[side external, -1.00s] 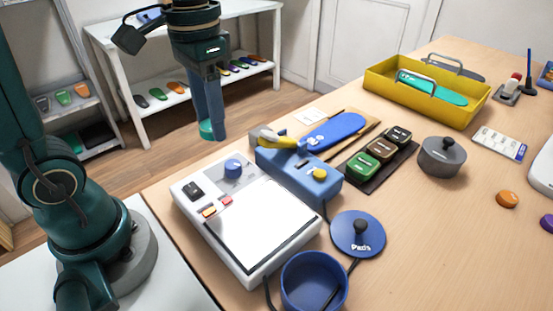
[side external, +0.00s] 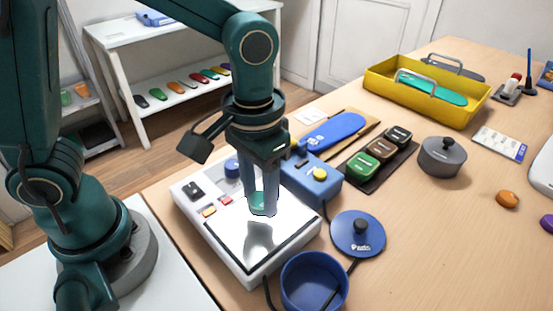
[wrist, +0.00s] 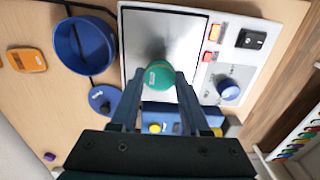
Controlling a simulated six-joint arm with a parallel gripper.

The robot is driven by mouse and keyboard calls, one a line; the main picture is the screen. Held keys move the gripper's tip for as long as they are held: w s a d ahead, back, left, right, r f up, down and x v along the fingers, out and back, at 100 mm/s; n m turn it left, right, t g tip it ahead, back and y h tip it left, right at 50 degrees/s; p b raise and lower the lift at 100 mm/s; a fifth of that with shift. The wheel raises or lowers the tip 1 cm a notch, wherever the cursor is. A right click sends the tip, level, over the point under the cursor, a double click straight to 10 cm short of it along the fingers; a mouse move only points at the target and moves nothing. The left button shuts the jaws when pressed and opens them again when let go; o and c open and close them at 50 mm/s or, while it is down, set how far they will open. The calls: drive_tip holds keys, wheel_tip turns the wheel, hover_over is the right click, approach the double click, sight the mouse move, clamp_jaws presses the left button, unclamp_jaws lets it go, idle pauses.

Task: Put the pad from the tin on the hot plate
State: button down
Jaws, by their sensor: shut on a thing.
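My gripper (side external: 262,206) is shut on a round green pad (wrist: 160,76) and holds it over the hot plate. In the side view only part of the pad (side external: 257,199) shows between the fingers. The hot plate (side external: 277,236) is a white box with a shiny square top, and its plate also shows in the wrist view (wrist: 190,35). The open blue tin (side external: 314,283) stands in front of the hot plate. Its blue lid (side external: 358,233) lies beside it with a black knob.
A blue device (side external: 312,178) with a yellow knob stands close behind the hot plate. A dark tray with several coloured blocks (side external: 381,150), a grey pot (side external: 441,156) and a yellow toolbox (side external: 440,105) stand further back. Orange (side external: 507,199) and purple pieces lie at the right.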

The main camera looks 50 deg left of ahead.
sight(260, 199)
drive_tip(key=shift+f, duration=1.4)
drive_tip(key=shift+f, duration=0.15)
drive_tip(key=shift+c, duration=1.9)
unclamp_jaws()
wheel_tip(260, 199, up, 12)
drive_tip(key=s+a+f+t, duration=0.1)
drive_tip(key=s+a+t, duration=0.4)
drive_tip(key=a, duration=0.4)
drive_tip(key=shift+s+f+t, duration=0.3)
drive_tip(key=shift+s+f, duration=0.05)
drive_tip(key=shift+f, duration=0.05)
